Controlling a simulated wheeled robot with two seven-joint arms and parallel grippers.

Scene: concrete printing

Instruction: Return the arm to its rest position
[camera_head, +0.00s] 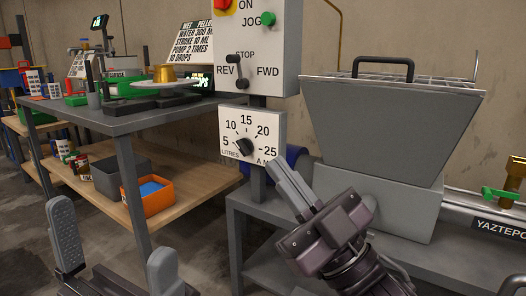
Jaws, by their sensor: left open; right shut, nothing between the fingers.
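My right gripper (280,176) is shut and empty. Its fingertips point up and left, in front of the bench and just below the dial panel (251,138) with its black knob. I cannot tell whether the tips touch anything. My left gripper (115,250) is open and empty at the lower left, with its two fingers wide apart, low in front of the table. Above the dial panel is a control box (262,50) with a REV/STOP/FWD lever and a green JOG button.
A grey hopper (382,120) with a grated top and black handle stands on the bench at right. A dark table (120,118) at left carries a scale with a gold cup. Its lower shelf holds an orange bin (148,204) and a grey bin (108,180). Floor shows at lower left.

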